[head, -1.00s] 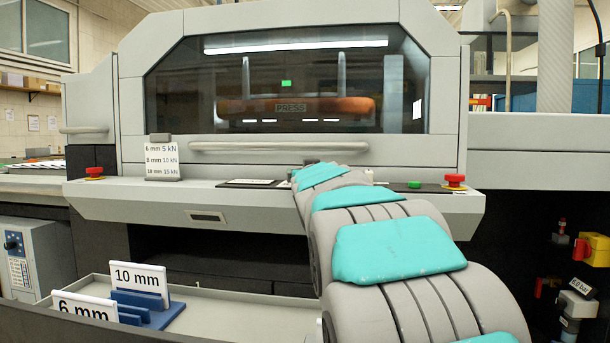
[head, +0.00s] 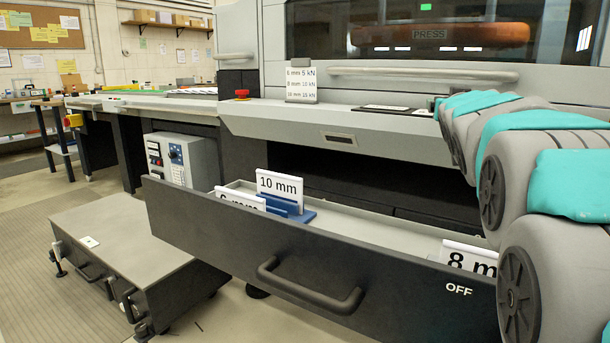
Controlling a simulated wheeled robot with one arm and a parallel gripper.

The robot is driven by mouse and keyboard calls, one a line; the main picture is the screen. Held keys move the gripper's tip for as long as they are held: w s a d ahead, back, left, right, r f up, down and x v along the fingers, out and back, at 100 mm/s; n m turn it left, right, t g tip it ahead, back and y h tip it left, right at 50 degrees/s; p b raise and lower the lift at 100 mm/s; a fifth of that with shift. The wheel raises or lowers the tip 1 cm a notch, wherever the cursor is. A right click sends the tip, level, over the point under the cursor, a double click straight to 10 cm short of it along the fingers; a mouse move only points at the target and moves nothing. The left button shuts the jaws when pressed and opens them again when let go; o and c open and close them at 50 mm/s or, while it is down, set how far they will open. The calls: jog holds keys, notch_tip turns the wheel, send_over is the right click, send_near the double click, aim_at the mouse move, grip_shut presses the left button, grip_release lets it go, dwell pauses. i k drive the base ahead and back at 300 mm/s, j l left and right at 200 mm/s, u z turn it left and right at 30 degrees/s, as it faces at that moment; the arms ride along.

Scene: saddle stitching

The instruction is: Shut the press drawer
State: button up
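The press drawer (head: 215,236) is pulled out from under the press (head: 385,133). Its dark front panel faces me and carries a curved bar handle (head: 310,288) and the word OFF at the right. Inside it stand a 10 mm card (head: 279,188) on a blue holder (head: 290,212), a partly hidden 6 mm card (head: 240,199) and an 8 mm card (head: 470,258). My arm reaches in from the right, in front of the press. My gripper is not visible in this view.
A low dark cabinet with a grey top (head: 115,240) stands on the floor left of the drawer. A grey control box (head: 180,158) is behind it. A red button (head: 242,94) sits on the press ledge. Open floor (head: 25,230) lies at the far left.

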aim_at(365, 273)
jog(key=k+j, duration=0.2)
jog(key=k, duration=0.25)
jog(key=k+j, duration=0.25)
jog(key=k, duration=0.15)
jog(key=k+j, duration=0.2)
jog(key=k, duration=0.25)
